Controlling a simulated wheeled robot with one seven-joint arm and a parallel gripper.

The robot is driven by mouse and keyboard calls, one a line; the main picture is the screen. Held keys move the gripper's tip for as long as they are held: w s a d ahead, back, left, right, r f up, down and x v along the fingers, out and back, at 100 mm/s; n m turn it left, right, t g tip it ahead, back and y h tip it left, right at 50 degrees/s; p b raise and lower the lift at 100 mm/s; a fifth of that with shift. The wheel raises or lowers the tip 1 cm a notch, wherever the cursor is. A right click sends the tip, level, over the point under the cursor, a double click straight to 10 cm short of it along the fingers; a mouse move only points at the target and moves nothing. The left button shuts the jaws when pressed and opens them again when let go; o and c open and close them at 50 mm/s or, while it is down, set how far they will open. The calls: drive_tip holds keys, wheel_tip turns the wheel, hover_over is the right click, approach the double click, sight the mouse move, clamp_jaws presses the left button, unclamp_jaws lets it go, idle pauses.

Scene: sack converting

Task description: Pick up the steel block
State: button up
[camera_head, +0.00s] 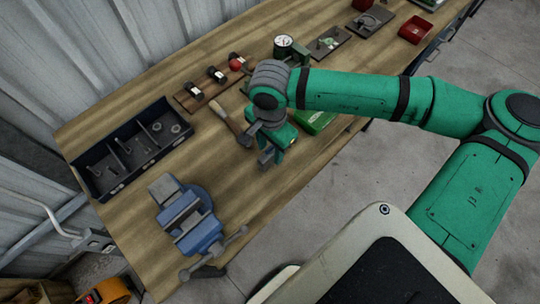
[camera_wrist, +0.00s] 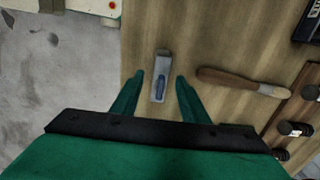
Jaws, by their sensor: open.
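A grey steel block (camera_wrist: 161,62) with a blue patch on its upper face lies on the wooden bench, seen in the wrist view. My gripper (camera_wrist: 159,79) is open, with one green finger to each side of the block in the picture. A gap shows between the block and each finger, and I cannot tell how high the fingertips are above it. In the head view my gripper (camera_head: 271,158) points down over the bench near its front edge. My gripper and wrist cover much of the spot there, so the block is hard to make out.
A wooden-handled tool (camera_wrist: 240,82) lies close to the right of the block. In the head view, a blue vise (camera_head: 197,232), a dark compartment tray (camera_head: 110,190), a rack (camera_head: 205,92) and a gauge stand (camera_head: 290,52) share the bench (camera_head: 150,110). Bare wood lies between vise and gripper.

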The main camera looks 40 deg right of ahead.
clamp_jaws()
idle(1.4)
